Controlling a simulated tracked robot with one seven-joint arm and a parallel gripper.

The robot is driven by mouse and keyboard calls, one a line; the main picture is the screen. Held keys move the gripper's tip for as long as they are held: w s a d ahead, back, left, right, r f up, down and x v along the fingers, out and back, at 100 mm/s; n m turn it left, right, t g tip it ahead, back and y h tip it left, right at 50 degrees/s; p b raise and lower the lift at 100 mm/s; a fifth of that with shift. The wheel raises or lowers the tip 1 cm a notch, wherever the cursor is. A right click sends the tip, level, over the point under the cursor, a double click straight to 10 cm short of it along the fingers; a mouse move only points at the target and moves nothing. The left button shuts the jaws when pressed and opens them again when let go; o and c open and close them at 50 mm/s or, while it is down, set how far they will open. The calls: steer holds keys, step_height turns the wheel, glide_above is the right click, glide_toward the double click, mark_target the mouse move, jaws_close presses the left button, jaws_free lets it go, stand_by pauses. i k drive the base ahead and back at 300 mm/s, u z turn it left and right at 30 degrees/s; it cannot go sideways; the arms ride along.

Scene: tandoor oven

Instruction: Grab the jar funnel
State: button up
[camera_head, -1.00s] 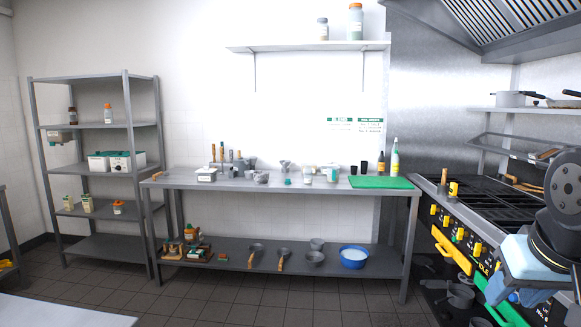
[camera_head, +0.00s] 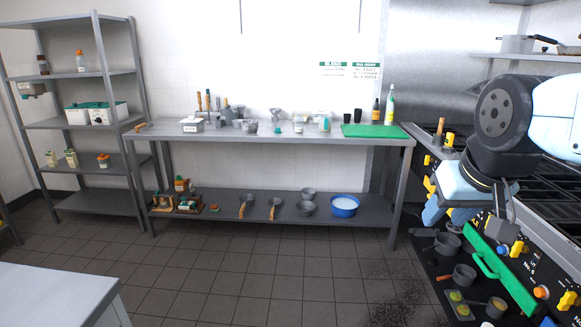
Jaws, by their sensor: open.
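A small grey funnel-shaped thing (camera_head: 275,115), which looks like the jar funnel, stands toward the back of the steel worktable (camera_head: 300,141), near the middle. It is small in the picture, so its details are unclear. My gripper (camera_head: 470,222) is at the right, in front of the stove and far from the funnel. Its jaws are apart, with nothing seen between them. My arm hides part of the stove behind it.
Cups, jars and bottles share the worktable with a green cutting board (camera_head: 374,131). A blue basin (camera_head: 344,206) is on its lower shelf. A shelving rack (camera_head: 85,126) stands left. A pale table corner (camera_head: 50,295) is front left. The tiled floor between is clear.

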mark_target(275, 111)
steer(key=u, duration=0.45)
steer(key=i, duration=1.15)
steer(key=u, duration=0.75)
steer(key=i, duration=1.35)
steer(key=z, duration=0.35)
steer(key=i, duration=1.25)
steer(key=z, duration=0.6)
steer(key=i, duration=0.5)
steer(key=z, duration=0.25)
steer(key=k, duration=0.8)
steer(key=z, duration=0.2)
steer(key=i, duration=0.5)
steer(key=u, duration=0.05)
